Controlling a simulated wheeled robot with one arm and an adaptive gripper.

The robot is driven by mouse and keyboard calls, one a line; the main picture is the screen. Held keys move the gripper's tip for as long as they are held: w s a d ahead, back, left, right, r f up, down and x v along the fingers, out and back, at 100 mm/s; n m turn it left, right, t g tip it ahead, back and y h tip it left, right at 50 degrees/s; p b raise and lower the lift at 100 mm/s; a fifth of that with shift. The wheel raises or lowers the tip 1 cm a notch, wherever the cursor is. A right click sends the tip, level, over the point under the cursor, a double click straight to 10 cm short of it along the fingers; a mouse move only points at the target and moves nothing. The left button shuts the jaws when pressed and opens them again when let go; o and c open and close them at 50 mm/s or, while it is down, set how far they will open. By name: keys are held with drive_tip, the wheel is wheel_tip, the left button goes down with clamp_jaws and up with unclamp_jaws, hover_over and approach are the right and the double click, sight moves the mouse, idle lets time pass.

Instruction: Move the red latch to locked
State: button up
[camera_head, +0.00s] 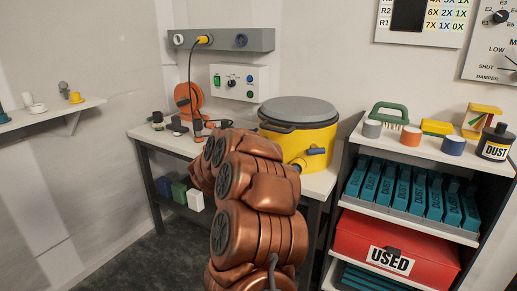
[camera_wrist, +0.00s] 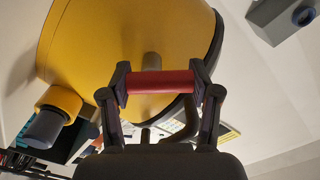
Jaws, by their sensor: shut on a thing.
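The red latch (camera_wrist: 172,82) is a short red bar standing against the side of the yellow drum in the wrist view. My gripper (camera_wrist: 158,83) has a dark finger at each end of the bar and is shut on it. The yellow drum (camera_head: 297,143) with a grey lid (camera_head: 298,110) stands on the bench in the head view; its yellow wall also fills the upper left of the wrist view (camera_wrist: 110,40). In the head view my copper arm hides the gripper and the latch. I cannot tell the latch's locked side.
A yellow port with a grey end (camera_head: 316,151) sticks out of the drum. A shelf unit (camera_head: 425,149) with teal cartridges and a red USED bin (camera_head: 395,248) stands close at right.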

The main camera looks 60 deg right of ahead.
drive_tip(key=m+b, duration=0.3)
drive_tip(key=shift+a+f+m, duration=0.1)
drive_tip(key=shift+f+m, duration=0.2)
drive_tip(key=shift+f, duration=0.05)
drive_tip(key=shift+s+r+m+b, duration=0.1)
drive_tip(key=shift+r+m+b, duration=0.05)
drive_tip(key=shift+m+b, duration=0.9)
drive_tip(key=shift+s+r+m+b, duration=0.1)
drive_tip(key=shift+m+b, duration=0.7)
drive_tip(key=shift+m, duration=0.45)
drive_tip(key=shift+r, duration=0.1)
drive_tip(key=o, duration=0.9)
drive_tip(key=shift+c, duration=0.2)
drive_tip(key=o, duration=0.3)
drive_tip(key=shift+s+r, duration=0.1)
drive_tip(key=a, duration=0.8)
drive_tip(key=shift+s, duration=0.15)
